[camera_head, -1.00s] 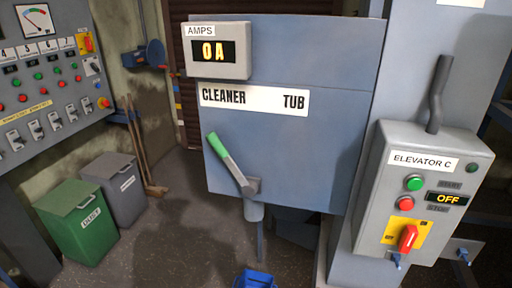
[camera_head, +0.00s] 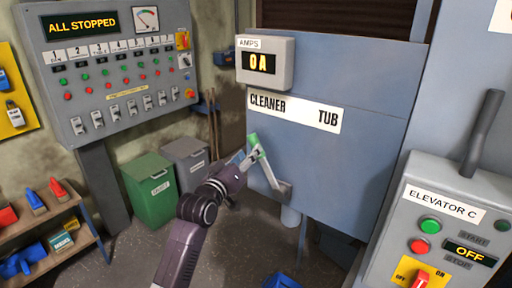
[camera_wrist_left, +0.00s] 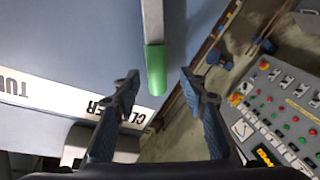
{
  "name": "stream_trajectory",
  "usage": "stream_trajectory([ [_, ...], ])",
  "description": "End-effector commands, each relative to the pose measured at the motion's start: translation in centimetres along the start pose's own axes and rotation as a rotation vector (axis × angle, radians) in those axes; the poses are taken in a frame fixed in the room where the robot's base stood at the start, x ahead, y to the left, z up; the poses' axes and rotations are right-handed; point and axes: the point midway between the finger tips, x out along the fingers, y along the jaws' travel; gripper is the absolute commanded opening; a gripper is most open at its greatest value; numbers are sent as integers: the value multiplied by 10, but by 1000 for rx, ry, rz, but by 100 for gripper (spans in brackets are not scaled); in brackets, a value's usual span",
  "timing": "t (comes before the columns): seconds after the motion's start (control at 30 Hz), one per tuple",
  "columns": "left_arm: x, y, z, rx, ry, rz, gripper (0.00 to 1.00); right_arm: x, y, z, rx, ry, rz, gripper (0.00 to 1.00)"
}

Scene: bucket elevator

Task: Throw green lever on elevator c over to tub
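The green-tipped lever (camera_head: 268,170) is on the blue panel (camera_head: 345,175), below a white sign (camera_head: 292,110) reading CLEANER at left and TUB at right. It tilts up and left from its pivot, toward the CLEANER side. My left gripper (camera_head: 248,158) is by the lever's green grip, partly overlapping it in the head view. In the left wrist view my gripper (camera_wrist_left: 160,88) is open, and the green grip (camera_wrist_left: 156,70) points into the gap between its fingers. No finger visibly touches it. My right gripper is in neither view.
The ELEVATOR C box (camera_head: 440,225) at right reads OFF. The amps meter (camera_head: 265,63) reads 0 A. A control panel (camera_head: 115,70) reading ALL STOPPED, a green bin (camera_head: 150,192), a grey bin (camera_head: 188,160) and a shelf (camera_head: 60,235) are at left. The panel right of the lever is clear.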

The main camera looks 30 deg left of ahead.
Motion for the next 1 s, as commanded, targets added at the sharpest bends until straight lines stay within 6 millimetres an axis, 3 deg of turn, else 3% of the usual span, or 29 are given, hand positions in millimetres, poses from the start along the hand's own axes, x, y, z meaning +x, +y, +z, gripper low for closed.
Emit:
stream_trajectory([
  [0.3, 37, 1, 0, 0, -1, 0, 39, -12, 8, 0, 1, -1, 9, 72],
  [0.67, 41, 0, 1, 1, -1, 1, 39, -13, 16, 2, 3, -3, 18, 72],
  [1.0, 41, 0, 1, 1, -2, 0, 4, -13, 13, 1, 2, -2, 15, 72],
])
